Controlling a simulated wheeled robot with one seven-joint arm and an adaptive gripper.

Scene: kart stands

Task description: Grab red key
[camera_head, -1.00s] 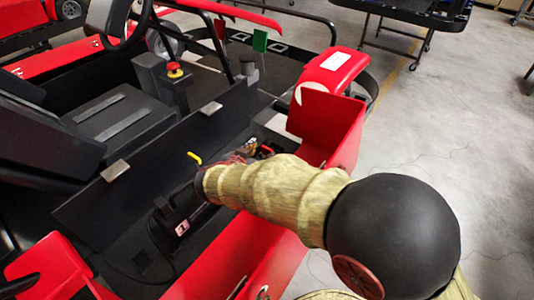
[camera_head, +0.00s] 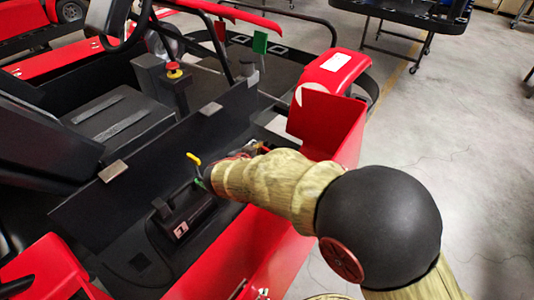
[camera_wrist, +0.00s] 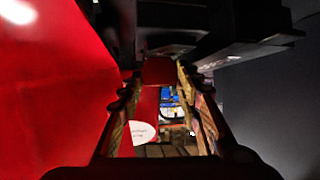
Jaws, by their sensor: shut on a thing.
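The red key (camera_wrist: 160,71) appears in the wrist view as a small red block between the far ends of my gripper's fingers. My gripper (camera_wrist: 161,77) is shut on it, with a finger on each side. In the head view, my gripper (camera_head: 245,151) is low inside the red kart's side bay, mostly covered by my own arm. The red key cannot be made out in that view.
A black box with a handle (camera_head: 185,212) lies in the bay beside a yellow lever (camera_head: 194,158). The kart's red side panel (camera_head: 338,122) stands close to my arm. Open floor (camera_head: 450,120) lies to the right.

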